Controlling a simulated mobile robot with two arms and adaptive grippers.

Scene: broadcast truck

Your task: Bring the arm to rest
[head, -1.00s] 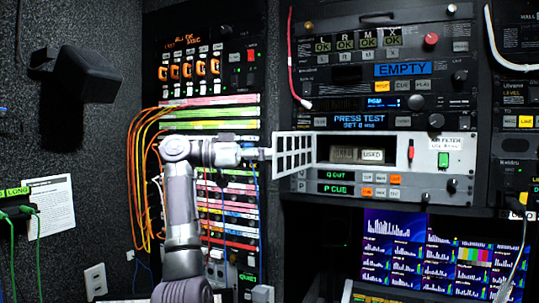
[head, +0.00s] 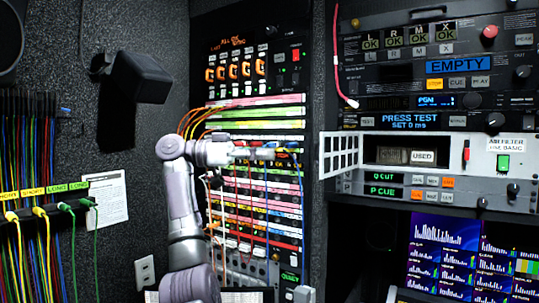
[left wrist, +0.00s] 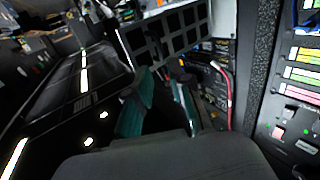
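My left gripper (head: 288,153) is at the end of my left arm, which rises from the bottom of the head view. It is in front of the patch panel, left of the open white grille door (head: 340,155) and apart from it in the picture. In the left wrist view my left gripper (left wrist: 162,100) shows two teal finger pads with a gap between them and nothing held. The grille door (left wrist: 175,35) also shows beyond the fingers there. My right gripper is in neither view.
The open air filter bay holds a filter marked USED (head: 422,156). A patch panel (head: 250,190) with orange cables stands behind my arm. Yellow and green cables (head: 40,230) hang at the left. A black bracket (head: 130,78) juts from the wall. Monitors (head: 470,255) are low right.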

